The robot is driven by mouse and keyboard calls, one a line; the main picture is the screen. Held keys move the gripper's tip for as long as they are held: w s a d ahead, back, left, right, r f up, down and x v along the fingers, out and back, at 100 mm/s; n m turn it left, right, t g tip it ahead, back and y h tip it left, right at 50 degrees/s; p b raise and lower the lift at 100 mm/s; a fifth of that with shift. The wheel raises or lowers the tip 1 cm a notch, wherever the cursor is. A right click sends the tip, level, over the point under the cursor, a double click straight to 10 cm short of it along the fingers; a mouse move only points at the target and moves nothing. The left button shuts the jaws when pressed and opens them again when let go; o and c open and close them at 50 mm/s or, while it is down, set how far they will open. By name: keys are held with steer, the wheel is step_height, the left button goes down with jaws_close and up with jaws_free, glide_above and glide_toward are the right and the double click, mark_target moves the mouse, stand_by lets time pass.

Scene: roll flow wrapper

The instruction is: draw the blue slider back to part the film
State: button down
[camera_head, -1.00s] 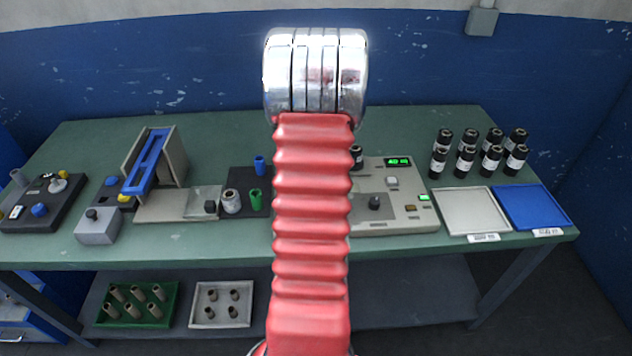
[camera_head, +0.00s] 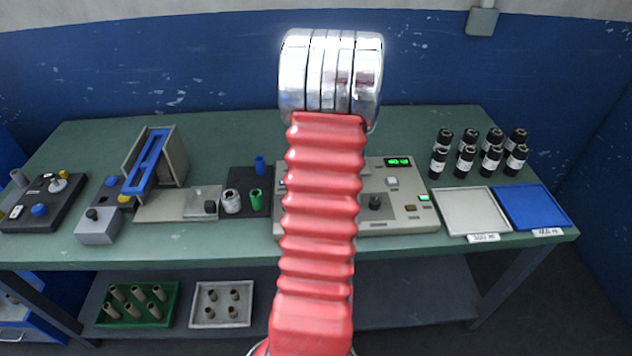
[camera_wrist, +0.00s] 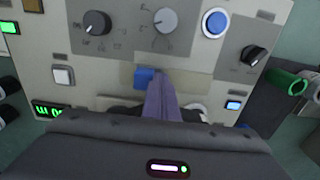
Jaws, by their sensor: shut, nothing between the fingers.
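The blue slider (camera_wrist: 145,77) is a small blue block on a tan strip of the grey control panel in the wrist view. My gripper (camera_wrist: 161,76) is shut and empty, its grey-purple fingers reaching up from the dark wrist housing. The fingertips lie just right of the blue slider and overlap its edge in the picture; I cannot tell whether they touch. The fingers and housing hide the panel below. In the head view my red arm covers the gripper, the slider and the left part of the control box (camera_head: 412,217). I cannot make out the film.
The panel has grey and black knobs (camera_wrist: 165,20), a round blue button (camera_wrist: 215,23) and a white button (camera_wrist: 63,75) around the slider. A green cup (camera_wrist: 284,82) stands right of it. Black-capped bottles (camera_head: 466,160) and two trays (camera_head: 475,211) stand right of the box.

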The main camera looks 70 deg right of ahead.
steer(key=shift+s+d, duration=0.4)
steer(key=shift+s, duration=0.35)
steer(key=shift+w, duration=0.1)
steer(key=shift+w+a, duration=0.3)
steer(key=shift+w, duration=0.15)
step_height(320, 180, up, 8)
stand_by(1.1)
stand_by(0.6)
